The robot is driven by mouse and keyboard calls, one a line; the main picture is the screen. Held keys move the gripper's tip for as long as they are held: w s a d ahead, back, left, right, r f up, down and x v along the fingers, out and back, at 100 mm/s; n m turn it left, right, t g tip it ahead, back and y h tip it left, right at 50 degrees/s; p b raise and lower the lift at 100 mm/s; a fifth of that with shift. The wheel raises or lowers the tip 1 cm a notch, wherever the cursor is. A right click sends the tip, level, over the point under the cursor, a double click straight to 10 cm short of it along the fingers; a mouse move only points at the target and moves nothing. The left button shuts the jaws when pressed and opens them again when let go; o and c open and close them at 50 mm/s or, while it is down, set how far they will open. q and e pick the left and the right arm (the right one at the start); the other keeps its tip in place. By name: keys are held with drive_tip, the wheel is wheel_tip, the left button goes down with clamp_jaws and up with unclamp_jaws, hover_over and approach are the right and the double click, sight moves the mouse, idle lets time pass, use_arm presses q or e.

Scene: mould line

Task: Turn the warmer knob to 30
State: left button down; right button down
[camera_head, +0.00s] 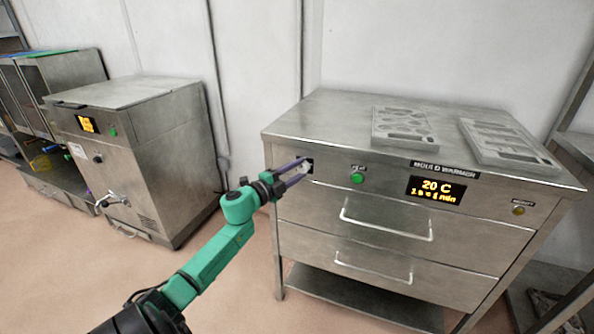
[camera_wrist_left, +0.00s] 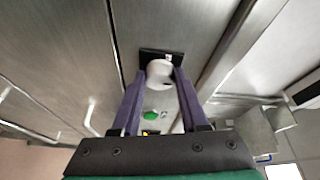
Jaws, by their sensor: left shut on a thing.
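The mould warmer (camera_head: 400,195) is a steel cabinet with two drawers at the right in the head view. Its display (camera_head: 436,190) reads 20 C, with a second line that seems to show a time. The warmer knob (camera_wrist_left: 159,72) is pale and round, on a black plate (camera_wrist_left: 161,60) in the left wrist view. My left gripper (camera_head: 304,168) is at the front panel's left end, its purple fingers shut on the knob, one on each side. In the head view the fingers partly hide the knob. My right gripper is not in view.
A green button (camera_head: 357,178) is just right of the knob, and an amber lamp (camera_head: 519,210) is at the far right. Two metal moulds (camera_head: 403,125) (camera_head: 512,143) lie on top. Another steel machine (camera_head: 140,150) stands left, with open floor between.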

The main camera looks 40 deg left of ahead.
use_arm(q)
drive_tip(key=shift+f, duration=0.1)
drive_tip(key=shift+c, duration=2.2)
unclamp_jaws()
drive_tip(key=shift+s, duration=0.1)
drive_tip(key=s, duration=1.4)
drive_tip(key=shift+s+a+f+p, duration=0.2)
drive_tip(key=shift+a+p, duration=0.1)
drive_tip(key=shift+a, duration=0.15)
